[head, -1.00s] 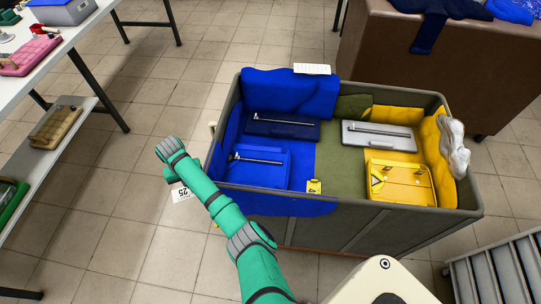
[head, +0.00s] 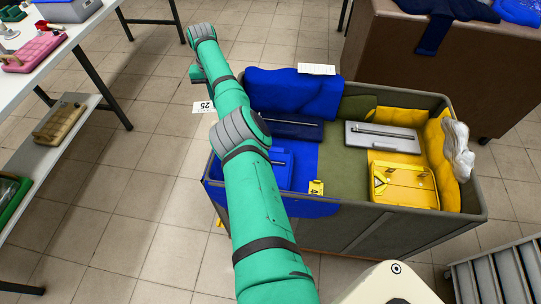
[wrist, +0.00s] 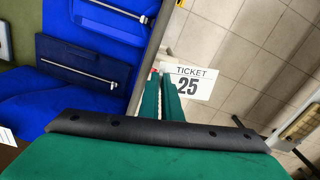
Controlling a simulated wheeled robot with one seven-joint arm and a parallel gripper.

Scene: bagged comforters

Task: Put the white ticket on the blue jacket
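The white ticket (head: 204,106), printed "25", hangs over the tiled floor just left of the bin. It shows large in the wrist view (wrist: 190,84). My gripper (wrist: 165,78) has its green fingers close together with the ticket's edge at their tips, so it is shut on the ticket. In the head view my gripper is mostly hidden behind my arm. A dark blue garment, seemingly the blue jacket (head: 444,12), lies on a brown block at the top right, one sleeve hanging down its front. It is well apart from the ticket and cut off by the frame.
A grey-green bin (head: 385,222) holds blue and yellow bags and flat cases. The brown block (head: 395,55) stands behind. A white table (head: 62,55) is at left; a grey slatted thing (head: 500,268) is at lower right.

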